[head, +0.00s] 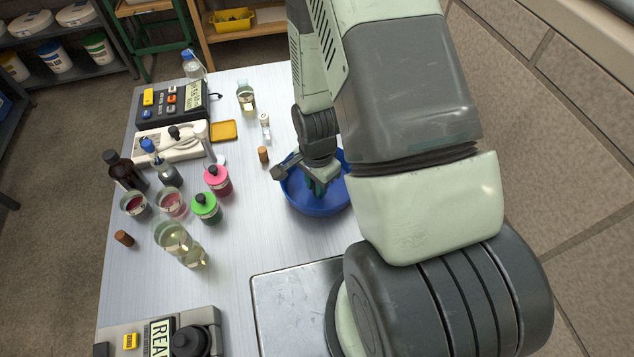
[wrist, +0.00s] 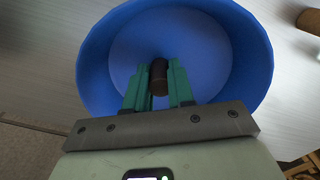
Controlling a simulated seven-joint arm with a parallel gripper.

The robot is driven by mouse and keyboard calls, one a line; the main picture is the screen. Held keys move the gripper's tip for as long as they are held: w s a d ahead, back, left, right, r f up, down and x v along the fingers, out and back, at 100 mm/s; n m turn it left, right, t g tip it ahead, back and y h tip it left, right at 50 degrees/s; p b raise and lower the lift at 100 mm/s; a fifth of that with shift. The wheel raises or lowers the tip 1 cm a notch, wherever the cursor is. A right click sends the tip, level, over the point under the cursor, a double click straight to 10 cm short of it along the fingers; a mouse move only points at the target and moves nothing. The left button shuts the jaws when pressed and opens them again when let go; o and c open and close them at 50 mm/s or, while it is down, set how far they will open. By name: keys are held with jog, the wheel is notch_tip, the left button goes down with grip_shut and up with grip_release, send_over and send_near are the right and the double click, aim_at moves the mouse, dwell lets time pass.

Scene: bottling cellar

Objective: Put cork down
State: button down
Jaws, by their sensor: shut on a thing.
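My gripper (head: 318,188) reaches down into a round blue bowl (head: 297,196) on the metal table, and my arm hides part of the bowl. In the wrist view, my gripper's green fingers (wrist: 158,88) are shut on a dark brown cork (wrist: 158,74). The cork is over the inside of the blue bowl (wrist: 98,62); I cannot tell if it touches the bottom. Another cork (head: 263,154) stands on the table just left of the bowl. A third, darker cork (head: 124,238) lies near the table's left edge.
A yellow tray (head: 223,131) lies farther back. Bare table (head: 262,236) shows in front of the bowl.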

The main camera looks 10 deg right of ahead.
jog(key=shift+f, duration=0.15)
jog(key=c, duration=1)
grip_release()
jog(key=shift+f, duration=0.1)
jog(key=shift+o, duration=0.2)
notch_tip(320, 180, up, 24)
jog(key=n+t, duration=0.2)
jog(key=n, duration=0.1)
jog(key=s+r+n+t, duration=0.1)
jog(key=s+r+n, duration=0.3)
jog(key=r, duration=0.5)
jog(key=s+r+n+t, duration=0.2)
jog(key=s+r+n, duration=0.3)
jog(key=s+r, duration=0.4)
jog(key=shift+d+r+n+t, duration=0.3)
jog(key=shift+d+r, duration=0.05)
jog(key=shift+r, duration=0.15)
